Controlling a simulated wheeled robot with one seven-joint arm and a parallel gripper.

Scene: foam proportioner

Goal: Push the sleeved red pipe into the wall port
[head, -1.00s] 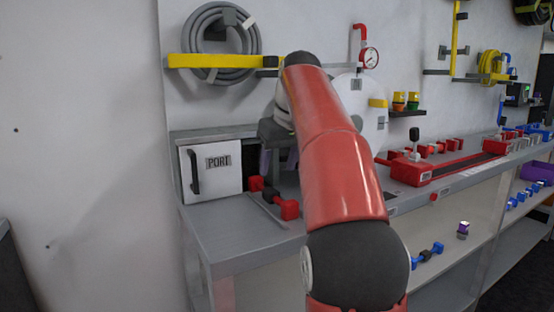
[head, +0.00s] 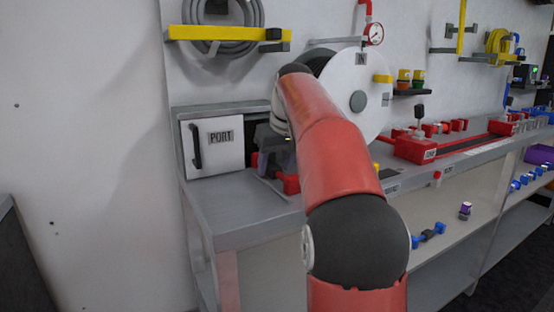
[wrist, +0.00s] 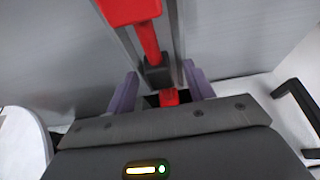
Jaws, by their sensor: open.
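The red pipe with a black sleeve (wrist: 158,74) lies along grey rails on the bench in the wrist view. One red end block (wrist: 130,8) is at the top. Another red part (wrist: 169,97) shows close to my gripper. My gripper (wrist: 161,80) is open, with its purple fingers on either side of the sleeve end of the pipe; I cannot tell whether they touch it. In the head view my gripper (head: 268,152) is low over the bench, and my arm hides most of the pipe (head: 288,182). The white panel marked PORT (head: 216,150) stands to its left; the port opening is not clearly visible.
A black handle (head: 196,146) sticks out from the PORT panel. A white reel (head: 350,115) stands behind my arm. A red fixture (head: 415,148) sits on the bench to the right. The bench's front left corner (head: 235,205) is bare.

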